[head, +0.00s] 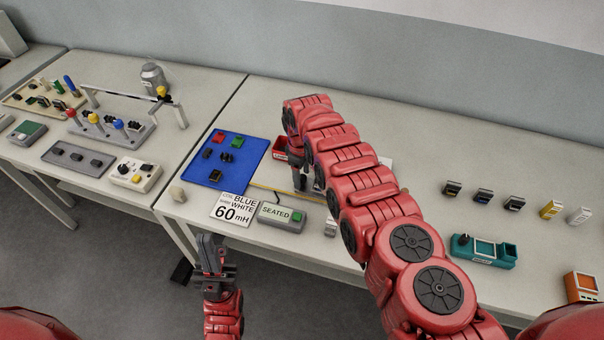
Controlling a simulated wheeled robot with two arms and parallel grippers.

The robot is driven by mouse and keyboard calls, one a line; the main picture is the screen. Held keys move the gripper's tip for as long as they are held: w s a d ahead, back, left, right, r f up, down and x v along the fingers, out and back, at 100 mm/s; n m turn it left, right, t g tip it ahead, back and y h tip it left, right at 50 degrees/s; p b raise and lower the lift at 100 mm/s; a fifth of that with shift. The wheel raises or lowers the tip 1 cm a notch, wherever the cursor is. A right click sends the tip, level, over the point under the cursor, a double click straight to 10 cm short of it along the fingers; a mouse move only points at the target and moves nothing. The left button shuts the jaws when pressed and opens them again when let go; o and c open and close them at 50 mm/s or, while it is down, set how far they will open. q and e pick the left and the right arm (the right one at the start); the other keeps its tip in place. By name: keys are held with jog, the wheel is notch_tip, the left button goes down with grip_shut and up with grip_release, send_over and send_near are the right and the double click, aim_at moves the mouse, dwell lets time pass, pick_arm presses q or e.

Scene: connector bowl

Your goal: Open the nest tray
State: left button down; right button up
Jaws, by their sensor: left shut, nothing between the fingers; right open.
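My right arm reaches across the table and hides much of its middle. My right gripper (301,180) points down there and is open, with its fingertips partly hidden by the arm. A red open-topped box (280,149) shows just left of the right gripper, partly covered by it; I cannot tell whether it is the nest tray, or whether they touch. A white edge (386,162) shows on the arm's other side. My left gripper (210,247) is shut and empty, in front of the table's front edge, apart from everything.
A blue mat (228,174) with small connectors lies left of the red box. A "60 mH" card (234,208) and a grey "SEATED" box (282,217) are near the front edge. A teal fixture (483,251) and several small blocks stand right. A left table holds fixtures.

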grip_shut()
dwell(0.3)
dwell(1.1)
